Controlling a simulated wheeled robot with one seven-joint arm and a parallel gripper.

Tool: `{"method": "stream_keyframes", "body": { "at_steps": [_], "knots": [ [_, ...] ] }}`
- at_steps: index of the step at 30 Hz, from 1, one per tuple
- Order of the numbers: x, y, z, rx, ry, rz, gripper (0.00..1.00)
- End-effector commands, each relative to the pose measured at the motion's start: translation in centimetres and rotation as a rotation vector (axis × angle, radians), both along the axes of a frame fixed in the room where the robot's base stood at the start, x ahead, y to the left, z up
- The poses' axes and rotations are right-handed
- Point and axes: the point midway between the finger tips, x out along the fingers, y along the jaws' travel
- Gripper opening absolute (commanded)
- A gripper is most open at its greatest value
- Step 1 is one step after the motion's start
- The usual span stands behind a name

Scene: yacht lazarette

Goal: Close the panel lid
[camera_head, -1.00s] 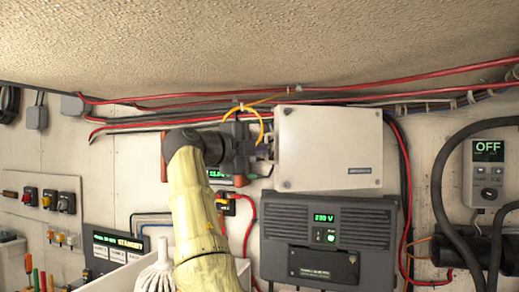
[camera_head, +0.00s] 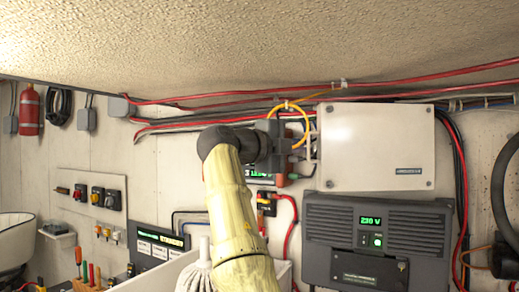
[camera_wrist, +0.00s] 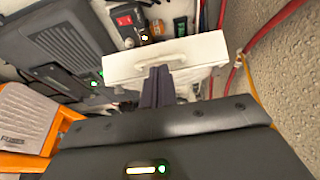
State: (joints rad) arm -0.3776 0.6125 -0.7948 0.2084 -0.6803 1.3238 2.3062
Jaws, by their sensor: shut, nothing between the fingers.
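The white panel lid (camera_head: 376,147) is a pale rectangular cover on the wall, with a small dark label at its lower right and its front facing me. I cannot tell how far it stands open. My gripper (camera_head: 311,150) is at its left edge; touching or apart is unclear. In the wrist view, a white panel part with a raised handle shape (camera_wrist: 170,58) lies just past my fingertips (camera_wrist: 159,72). The dark fingers are together, empty, and overlap its near edge.
A grey inverter unit (camera_head: 376,240) showing 230 V hangs just below the lid. Red and black cables (camera_head: 230,97) run above it, and a yellow cable loop (camera_head: 305,125) hangs by my gripper. Switches (camera_head: 100,193) and a red extinguisher (camera_head: 29,110) are at the left.

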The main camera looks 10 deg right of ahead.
Motion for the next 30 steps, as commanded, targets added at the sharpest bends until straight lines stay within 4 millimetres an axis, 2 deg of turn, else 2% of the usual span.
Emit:
{"method": "stream_keyframes", "body": {
  "at_steps": [21, 25, 30],
  "knots": [
    [-6.8, 12.0, 0.0, -0.002, 0.000, -0.002, 0.00],
    [-7.4, 13.0, -0.1, -0.001, 0.000, -0.004, 0.00],
    [-7.6, 13.3, -0.1, -0.001, 0.000, -0.005, 0.00]
  ]
}}
